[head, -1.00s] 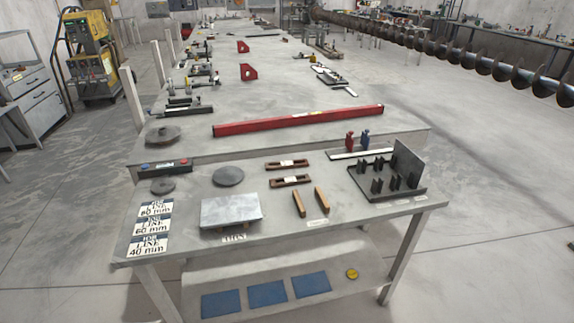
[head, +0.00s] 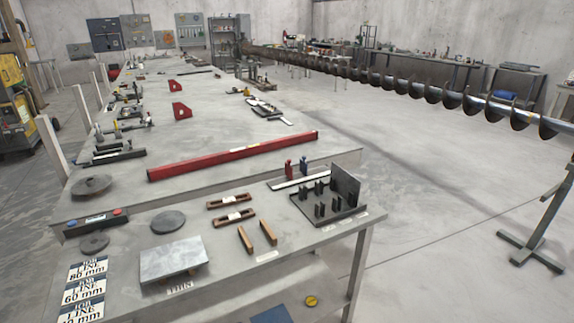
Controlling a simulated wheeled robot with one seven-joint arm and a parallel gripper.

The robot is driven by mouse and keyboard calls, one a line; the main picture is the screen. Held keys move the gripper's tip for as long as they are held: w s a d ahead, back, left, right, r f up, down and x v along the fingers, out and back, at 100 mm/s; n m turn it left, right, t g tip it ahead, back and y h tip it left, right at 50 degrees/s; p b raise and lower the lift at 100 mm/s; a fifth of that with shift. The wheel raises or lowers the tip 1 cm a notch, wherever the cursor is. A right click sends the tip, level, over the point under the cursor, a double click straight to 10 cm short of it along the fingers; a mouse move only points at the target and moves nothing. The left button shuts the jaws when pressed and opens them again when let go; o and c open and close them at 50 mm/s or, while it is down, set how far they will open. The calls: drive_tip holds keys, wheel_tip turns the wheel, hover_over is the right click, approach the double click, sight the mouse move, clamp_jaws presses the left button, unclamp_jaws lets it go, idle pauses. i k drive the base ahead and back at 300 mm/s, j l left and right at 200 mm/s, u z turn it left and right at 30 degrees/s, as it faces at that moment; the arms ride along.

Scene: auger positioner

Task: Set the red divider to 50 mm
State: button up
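The red divider (head: 289,170) stands upright at the back of the near bench, at the left of a similar blue divider (head: 304,167). Both are at a pale strip (head: 287,185) that looks like a scale. They are too small here for me to read any setting or marks. My gripper is not in view.
A black tray with upright plates (head: 340,212) stands right of the dividers. Wooden blocks (head: 245,239), a grey plate (head: 172,259) and job line cards (head: 84,292) lie on the near bench (head: 215,288). A red beam (head: 235,155) lies behind. Floor (head: 445,215) at right is mostly clear.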

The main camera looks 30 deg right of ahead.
sight(288, 169)
drive_tip(key=i, duration=1.1)
drive_tip(key=i+u, duration=0.1)
drive_tip(key=i, duration=1)
